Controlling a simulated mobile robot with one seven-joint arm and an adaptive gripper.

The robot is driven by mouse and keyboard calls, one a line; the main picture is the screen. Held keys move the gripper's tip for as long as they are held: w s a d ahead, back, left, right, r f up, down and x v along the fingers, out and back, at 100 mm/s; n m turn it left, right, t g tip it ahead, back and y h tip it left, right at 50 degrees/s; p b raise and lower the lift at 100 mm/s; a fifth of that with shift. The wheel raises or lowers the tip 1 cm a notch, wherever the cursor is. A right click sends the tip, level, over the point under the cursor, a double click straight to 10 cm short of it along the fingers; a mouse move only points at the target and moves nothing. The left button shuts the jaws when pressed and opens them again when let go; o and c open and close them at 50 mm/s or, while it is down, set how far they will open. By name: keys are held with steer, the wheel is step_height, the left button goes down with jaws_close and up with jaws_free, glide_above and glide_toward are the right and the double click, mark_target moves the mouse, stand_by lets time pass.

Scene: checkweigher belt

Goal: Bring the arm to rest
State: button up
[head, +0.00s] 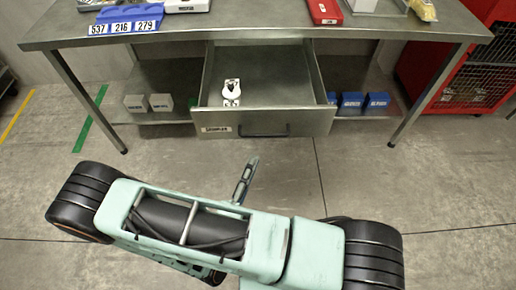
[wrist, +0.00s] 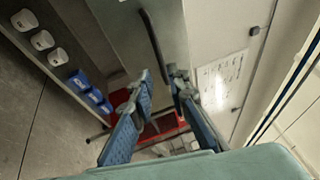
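My arm crosses the foreground of the head view, with pale green and black links. My gripper (head: 246,180) shows only in part there, low in front of the drawer and apart from it. In the wrist view my gripper (wrist: 162,78) has its two blue-padded fingers apart with nothing held between them. The steel drawer (head: 265,122) under the bench stands open. A small white object with black-marked ends (head: 231,92) lies inside it. The drawer's dark handle (wrist: 153,38) shows beyond the fingertips in the wrist view.
The steel bench (head: 390,25) carries a blue number strip (head: 126,27) and a red tray (head: 325,11). Grey boxes (head: 148,103) and blue boxes (head: 362,103) sit on the lower shelf. A red cage (head: 470,80) stands at right. Floor before the bench is clear.

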steer(key=shift+v, duration=1)
